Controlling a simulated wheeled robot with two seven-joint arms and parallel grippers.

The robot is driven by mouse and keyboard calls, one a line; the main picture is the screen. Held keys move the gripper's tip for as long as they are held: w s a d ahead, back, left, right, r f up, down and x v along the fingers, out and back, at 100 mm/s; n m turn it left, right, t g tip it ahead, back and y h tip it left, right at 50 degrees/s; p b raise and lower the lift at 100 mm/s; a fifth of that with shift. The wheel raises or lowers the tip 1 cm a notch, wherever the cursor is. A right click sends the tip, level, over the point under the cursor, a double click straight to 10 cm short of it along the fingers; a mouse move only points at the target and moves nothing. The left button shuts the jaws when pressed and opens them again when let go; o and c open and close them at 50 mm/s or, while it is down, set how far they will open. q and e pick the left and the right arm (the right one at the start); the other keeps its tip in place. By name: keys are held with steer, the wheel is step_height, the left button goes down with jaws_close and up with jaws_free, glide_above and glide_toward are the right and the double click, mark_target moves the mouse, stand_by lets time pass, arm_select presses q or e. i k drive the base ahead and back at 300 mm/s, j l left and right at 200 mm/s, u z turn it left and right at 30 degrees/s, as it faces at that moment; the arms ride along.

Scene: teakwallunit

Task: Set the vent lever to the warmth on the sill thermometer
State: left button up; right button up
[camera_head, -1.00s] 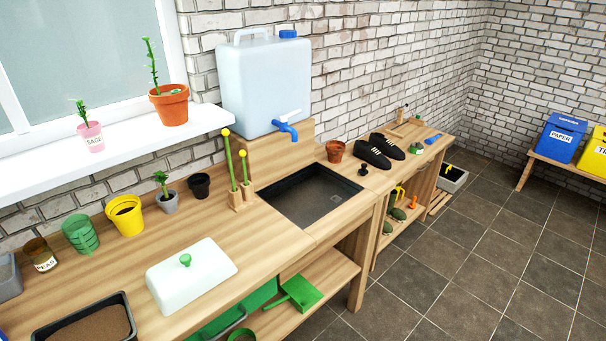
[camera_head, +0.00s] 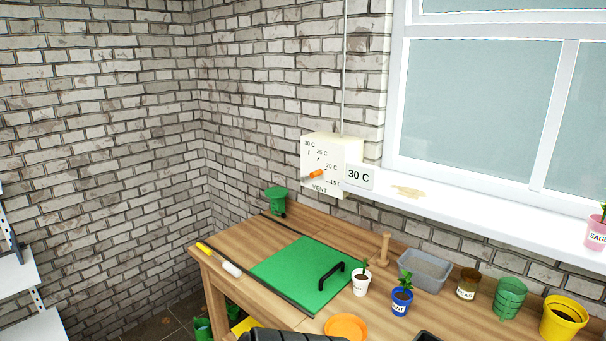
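The white vent box (camera_head: 324,180) is on the brick wall, left of the window. Its face reads VENT and has marks for 30 C, 25 C, 20 C and 15 C, from top to bottom. The orange vent lever (camera_head: 315,174) points up and right, roughly toward the 20 C mark. The sill thermometer (camera_head: 359,176) is a small pale display at the left end of the sill, beside the vent box, and reads 30 C. Neither gripper shows in this view.
Below the vent, the wooden bench (camera_head: 228,242) holds a green board (camera_head: 296,270) with a black handle. A wooden peg (camera_head: 383,250), grey tray (camera_head: 424,270), small potted plants (camera_head: 401,300) and an orange dish (camera_head: 346,327) stand to its right. The white sill (camera_head: 490,220) runs right.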

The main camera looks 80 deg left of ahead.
mark_target(304, 179)
steer(key=u, duration=2.6)
